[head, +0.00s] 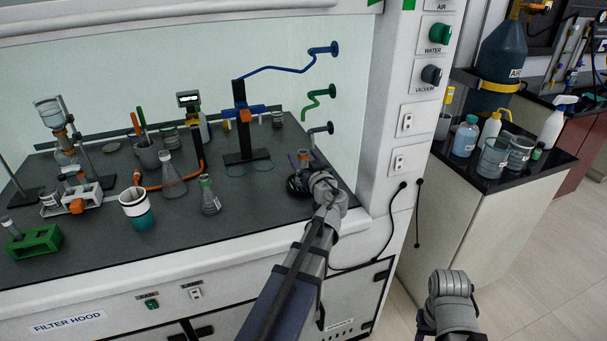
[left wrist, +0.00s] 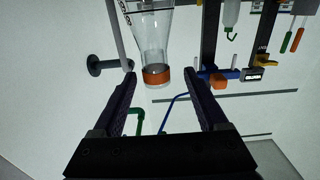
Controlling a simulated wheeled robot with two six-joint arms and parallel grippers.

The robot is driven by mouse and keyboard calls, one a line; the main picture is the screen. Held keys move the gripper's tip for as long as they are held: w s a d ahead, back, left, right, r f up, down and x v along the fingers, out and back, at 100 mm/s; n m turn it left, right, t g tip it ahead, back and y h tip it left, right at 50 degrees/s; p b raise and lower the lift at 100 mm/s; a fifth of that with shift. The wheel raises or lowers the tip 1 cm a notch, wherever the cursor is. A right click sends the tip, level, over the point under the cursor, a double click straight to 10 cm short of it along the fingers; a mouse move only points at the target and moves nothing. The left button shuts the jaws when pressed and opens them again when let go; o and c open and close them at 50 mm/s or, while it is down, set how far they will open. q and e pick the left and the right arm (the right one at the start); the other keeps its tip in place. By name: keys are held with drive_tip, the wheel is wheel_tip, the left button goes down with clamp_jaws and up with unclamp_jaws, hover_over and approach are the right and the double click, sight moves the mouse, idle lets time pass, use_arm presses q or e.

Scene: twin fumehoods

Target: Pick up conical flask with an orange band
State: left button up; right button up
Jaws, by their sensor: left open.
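The conical flask (left wrist: 150,32) is clear glass with dark markings and an orange band (left wrist: 156,75) around its neck. It appears upside down in the left wrist view, its neck between the fingertips in the picture. I cannot tell whether they touch it. My left gripper (left wrist: 159,76) is open. In the head view, my left gripper (head: 301,170) is at the right end of the hood's worktop, and my wrist and gripper hide most of the flask there. My right gripper is not visible; only part of my right arm shows at the lower right.
A stand with a blue clamp (head: 240,115) is left of my left gripper. A flask with a green band (head: 209,197) and a larger flask (head: 172,178) stand further left. Wall taps (head: 322,128) are behind. Bare worktop (head: 255,198) lies left of the gripper.

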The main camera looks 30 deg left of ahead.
sight(302, 152)
use_arm(q)
drive_tip(key=x, duration=0.5)
drive_tip(key=shift+w+d, duration=0.1)
drive_tip(key=shift+w, duration=0.1)
clamp_jaws()
idle(0.4)
idle(0.8)
